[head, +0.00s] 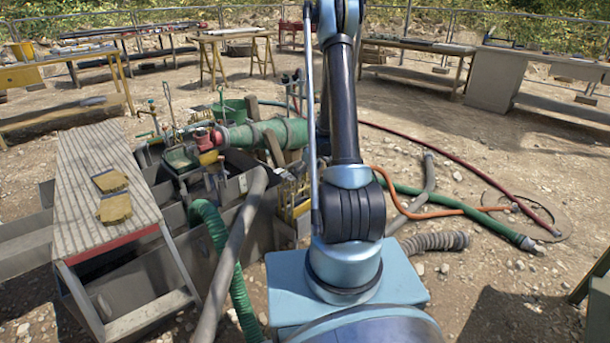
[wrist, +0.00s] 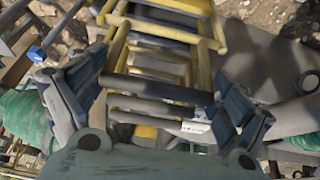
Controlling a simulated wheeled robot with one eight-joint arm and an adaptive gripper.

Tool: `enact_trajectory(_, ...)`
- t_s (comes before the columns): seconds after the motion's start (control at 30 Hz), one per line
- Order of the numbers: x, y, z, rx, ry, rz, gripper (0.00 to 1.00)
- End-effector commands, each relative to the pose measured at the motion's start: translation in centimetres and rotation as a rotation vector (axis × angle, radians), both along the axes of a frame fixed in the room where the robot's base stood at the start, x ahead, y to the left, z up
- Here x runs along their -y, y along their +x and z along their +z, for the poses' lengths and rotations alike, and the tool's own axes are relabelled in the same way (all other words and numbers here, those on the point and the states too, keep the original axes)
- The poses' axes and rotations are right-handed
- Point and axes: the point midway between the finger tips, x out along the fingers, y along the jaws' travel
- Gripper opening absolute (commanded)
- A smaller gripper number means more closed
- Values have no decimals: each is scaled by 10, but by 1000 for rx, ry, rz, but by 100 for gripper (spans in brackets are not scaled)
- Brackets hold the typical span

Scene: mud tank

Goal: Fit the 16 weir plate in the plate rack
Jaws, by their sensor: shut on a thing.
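In the wrist view my gripper (wrist: 160,98) has its dark fingers on either side of a dark, narrow plate (wrist: 160,88). The plate runs from finger to finger and is seen nearly edge-on. No number can be read on it, so I cannot tell whether it is the 16 weir plate. A yellow frame with dark crossbars (wrist: 200,45), which looks like the plate rack, lies beyond and below the fingers. I cannot tell whether the plate touches it. In the head view yellow rack bars (head: 297,208) show left of my arm, which hides part of that area.
A grey tank (head: 255,225) with a green pipe (head: 265,133) stands left of my arm. A ribbed bench (head: 105,170) holds two yellow pads (head: 112,181). Hoses (head: 450,205) lie on the ground at right. Work tables (head: 420,45) line the back.

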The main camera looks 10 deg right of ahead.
Motion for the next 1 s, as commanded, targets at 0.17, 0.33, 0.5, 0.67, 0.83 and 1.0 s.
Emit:
enact_trajectory(0.17,0,0,-2,0,0,0,33)
enact_trajectory(0.33,0,0,-4,0,0,0,33)
enact_trajectory(0.5,0,0,-6,0,0,0,33)
enact_trajectory(0.67,0,0,-6,0,0,0,100)
enact_trajectory(0.83,0,0,-6,0,0,0,100)
enact_trajectory(1.0,0,0,-5,0,0,0,100)
